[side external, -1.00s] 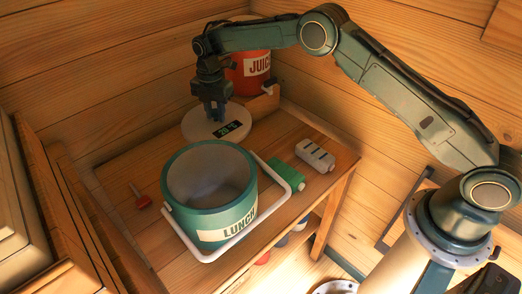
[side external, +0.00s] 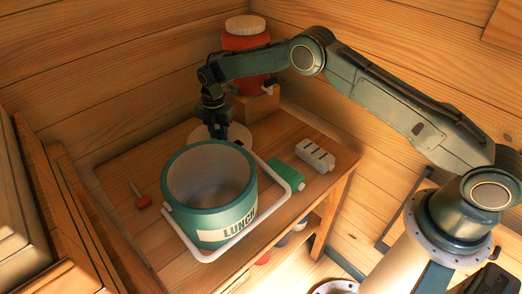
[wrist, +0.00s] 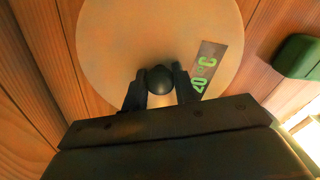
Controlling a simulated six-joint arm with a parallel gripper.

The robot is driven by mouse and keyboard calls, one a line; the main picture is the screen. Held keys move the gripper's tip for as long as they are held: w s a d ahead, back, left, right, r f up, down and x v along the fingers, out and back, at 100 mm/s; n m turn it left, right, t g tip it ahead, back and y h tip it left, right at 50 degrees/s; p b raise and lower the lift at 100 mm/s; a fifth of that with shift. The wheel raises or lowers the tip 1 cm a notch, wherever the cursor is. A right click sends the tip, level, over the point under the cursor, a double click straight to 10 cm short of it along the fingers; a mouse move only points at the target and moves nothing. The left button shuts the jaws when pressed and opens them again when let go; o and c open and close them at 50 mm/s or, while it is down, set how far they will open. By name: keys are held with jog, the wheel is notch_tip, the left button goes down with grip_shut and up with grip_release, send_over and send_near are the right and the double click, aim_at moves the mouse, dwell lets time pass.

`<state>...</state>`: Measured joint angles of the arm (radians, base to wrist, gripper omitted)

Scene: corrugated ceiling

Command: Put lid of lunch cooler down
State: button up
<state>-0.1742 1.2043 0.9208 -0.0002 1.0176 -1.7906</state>
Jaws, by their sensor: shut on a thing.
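The lid (side external: 242,134) is a pale round disc with a dark knob and a display with green digits, partly hidden behind the cooler and my gripper. The lunch cooler (side external: 205,218) is a green, open-topped tub with a LUNCH label, standing on the wooden table; its white handle (side external: 272,208) is swung down at the front. My gripper (side external: 218,133) is behind the cooler, pointing down. In the wrist view, my gripper (wrist: 158,84) is shut on the knob (wrist: 160,78) of the lid (wrist: 115,40). The lid is low over the table or on it; I cannot tell which.
An orange juice jug (side external: 243,42) stands on a wooden block (side external: 258,105) behind my gripper. A green block (side external: 286,176) and a white item (side external: 315,154) lie right of the cooler. A red item (side external: 142,200) lies left.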

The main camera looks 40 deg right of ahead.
aim_at(218, 131)
jog(key=shift+f, duration=0.15)
jog(key=o, duration=1)
jog(key=shift+o, duration=0.2)
notch_tip(218, 131, up, 12)
jog(key=shift+r, duration=0.2)
dwell(0.6)
